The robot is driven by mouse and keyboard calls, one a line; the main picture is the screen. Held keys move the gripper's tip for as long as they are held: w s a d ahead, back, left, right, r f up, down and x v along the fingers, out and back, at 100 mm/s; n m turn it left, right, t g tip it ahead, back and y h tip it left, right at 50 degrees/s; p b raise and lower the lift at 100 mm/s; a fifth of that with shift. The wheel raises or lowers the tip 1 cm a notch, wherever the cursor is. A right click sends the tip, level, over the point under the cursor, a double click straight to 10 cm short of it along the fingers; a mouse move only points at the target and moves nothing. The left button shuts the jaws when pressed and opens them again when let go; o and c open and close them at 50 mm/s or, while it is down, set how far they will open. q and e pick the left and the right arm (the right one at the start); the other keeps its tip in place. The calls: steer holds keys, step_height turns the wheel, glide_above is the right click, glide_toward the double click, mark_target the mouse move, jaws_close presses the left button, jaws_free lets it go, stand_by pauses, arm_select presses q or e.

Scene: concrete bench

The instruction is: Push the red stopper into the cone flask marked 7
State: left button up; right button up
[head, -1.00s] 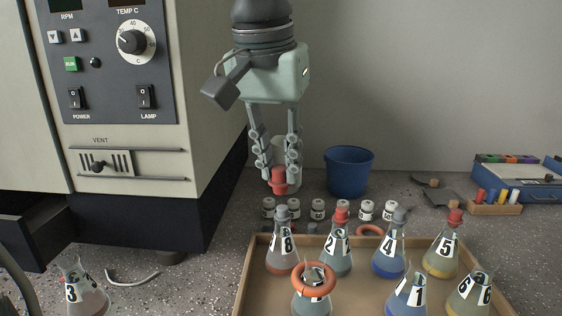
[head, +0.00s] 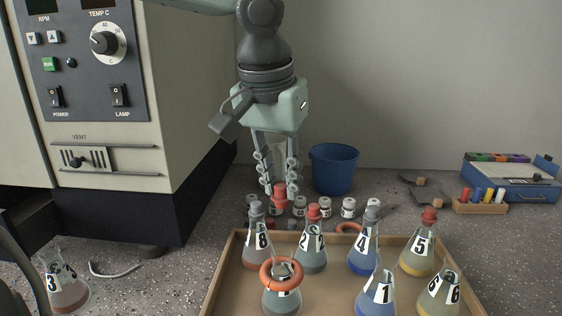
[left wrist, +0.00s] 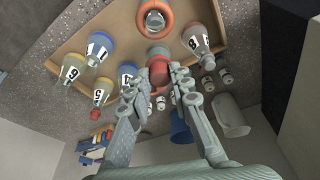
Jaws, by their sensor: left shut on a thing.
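My left gripper (head: 279,186) is shut on a red stopper (head: 280,196), held upright between the fingertips above and behind the tray's back edge. The stopper also shows in the left wrist view (left wrist: 158,72), with flask 2 partly hidden behind it. No flask shows a readable 7. A cone flask (head: 281,299) at the tray's front left has an orange ring around its neck, and its mark is not visible; it also shows at the top of the left wrist view (left wrist: 153,19). The held stopper is apart from this flask. My right gripper is not in view.
The wooden tray (head: 222,285) also holds flasks marked 8, 2, 4, 5, 1 and 6; 2 and 5 bear red stoppers. Flask 3 (head: 66,290) stands outside, left. Small jars (head: 348,208) and a blue bucket (head: 334,170) stand behind. A large instrument (head: 190,90) blocks the left.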

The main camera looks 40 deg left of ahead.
mark_target(279, 207)
arm_select(q)
step_height(279, 207, down, 6)
steer(key=shift+f, duration=0.6)
steer(key=shift+f+b, duration=0.35)
steer(key=shift+b, duration=0.05)
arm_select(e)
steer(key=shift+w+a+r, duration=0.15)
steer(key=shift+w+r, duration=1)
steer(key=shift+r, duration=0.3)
arm_select(q)
steer(key=shift+f, duration=0.15)
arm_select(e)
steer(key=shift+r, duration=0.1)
arm_select(q)
steer(key=shift+f, duration=0.3)
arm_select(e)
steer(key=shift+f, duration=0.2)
arm_select(q)
steer(key=shift+f+b, duration=0.4)
steer(key=shift+f, duration=0.25)
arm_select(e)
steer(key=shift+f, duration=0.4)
arm_select(q)
steer(key=shift+f, duration=0.15)
steer(key=shift+f, duration=0.3)
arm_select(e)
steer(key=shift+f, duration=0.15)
